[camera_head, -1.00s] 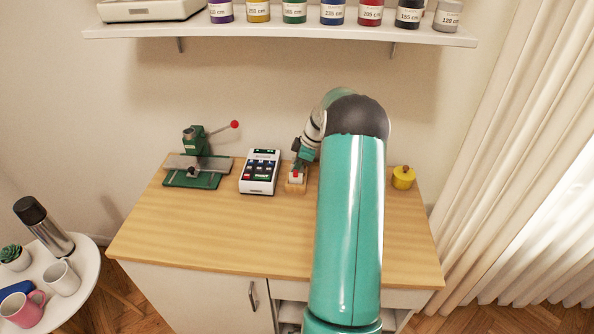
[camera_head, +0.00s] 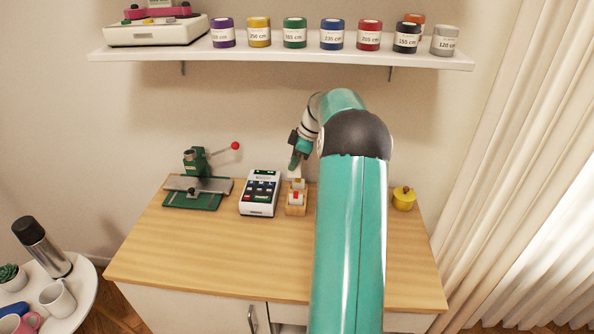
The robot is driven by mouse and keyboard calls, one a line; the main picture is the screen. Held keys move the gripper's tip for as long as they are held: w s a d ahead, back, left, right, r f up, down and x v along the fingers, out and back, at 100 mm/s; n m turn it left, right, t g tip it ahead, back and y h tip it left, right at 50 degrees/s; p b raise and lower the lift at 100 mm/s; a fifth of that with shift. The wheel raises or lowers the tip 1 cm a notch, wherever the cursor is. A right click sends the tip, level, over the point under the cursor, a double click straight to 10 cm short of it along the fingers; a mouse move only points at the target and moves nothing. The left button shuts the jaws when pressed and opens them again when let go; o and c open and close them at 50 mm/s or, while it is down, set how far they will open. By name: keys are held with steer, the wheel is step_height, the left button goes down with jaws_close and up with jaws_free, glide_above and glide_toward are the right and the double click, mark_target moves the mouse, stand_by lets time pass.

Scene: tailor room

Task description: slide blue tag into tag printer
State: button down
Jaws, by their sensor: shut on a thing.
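My gripper (camera_head: 298,160) is raised above the wooden tag holder and shut on a small pale tag (camera_head: 293,173). The tag's colour marking is hidden or too small to tell. The wooden holder (camera_head: 296,210) stands on the desk and carries a tag with a red mark (camera_head: 296,196) in front and one with a yellowish mark (camera_head: 299,183) behind.
A green lever press (camera_head: 197,181) stands at the desk's left and a yellow pot (camera_head: 403,198) at its right. A shelf (camera_head: 280,67) with several labelled jars hangs above. The desk front (camera_head: 240,255) is clear. My arm hides part of the desk.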

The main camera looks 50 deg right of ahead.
steer(key=w+a+f, duration=0.3)
steer(key=w+f, duration=0.1)
steer(key=w, duration=0.8)
steer(key=shift+a, duration=0.2)
steer(key=shift+f, duration=2.25)
stand_by(0.3)
steer(key=c, duration=1.3)
jaws_free()
steer(key=shift+c, duration=0.2)
steer(key=v, duration=1.3)
steer(key=shift+s+r, duration=0.15)
steer(key=shift+r, duration=0.2)
